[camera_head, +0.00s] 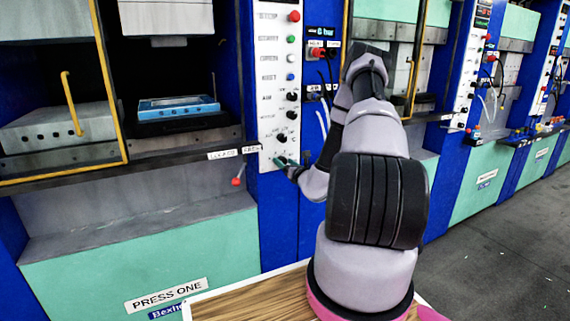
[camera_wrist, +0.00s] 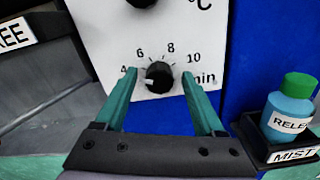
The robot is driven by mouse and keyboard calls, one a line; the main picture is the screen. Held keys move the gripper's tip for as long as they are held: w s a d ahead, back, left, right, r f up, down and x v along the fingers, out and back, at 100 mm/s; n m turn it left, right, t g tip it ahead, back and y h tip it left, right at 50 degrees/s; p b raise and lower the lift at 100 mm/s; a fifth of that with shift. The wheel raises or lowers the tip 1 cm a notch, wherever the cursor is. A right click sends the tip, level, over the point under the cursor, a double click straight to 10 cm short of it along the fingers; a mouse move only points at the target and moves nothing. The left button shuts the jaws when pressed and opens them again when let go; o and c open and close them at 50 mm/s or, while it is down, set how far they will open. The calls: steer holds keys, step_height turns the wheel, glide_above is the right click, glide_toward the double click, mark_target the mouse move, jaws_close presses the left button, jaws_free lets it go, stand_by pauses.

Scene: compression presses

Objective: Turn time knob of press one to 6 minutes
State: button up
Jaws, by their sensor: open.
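The time knob (camera_wrist: 159,76) is a round black knob at the bottom of the white control panel (camera_head: 279,60) of press one. Around it are the marks 4, 6, 8 and 10 and the word "min". A small white mark on the knob points left and slightly down, toward the low end of the scale; its exact value is unclear. My gripper (camera_wrist: 159,74) has two green fingers, open, one on each side of the knob. I cannot tell whether they touch it. In the head view my gripper (camera_head: 284,161) is at the panel's bottom, hiding the knob.
Another black knob (camera_wrist: 142,2) marked °C sits just above. A bottle with a green cap (camera_wrist: 297,86) stands in a black holder at right. A red-tipped lever (camera_head: 237,181) is left of the panel. The "PRESS ONE" label (camera_head: 167,294) is below.

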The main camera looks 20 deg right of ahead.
jaws_close()
steer(key=shift+m, duration=0.4)
steer(key=m, duration=0.3)
steer(key=shift+m, duration=0.4)
steer(key=shift+d+f+m, duration=0.1)
steer(key=shift+m, duration=2)
jaws_free()
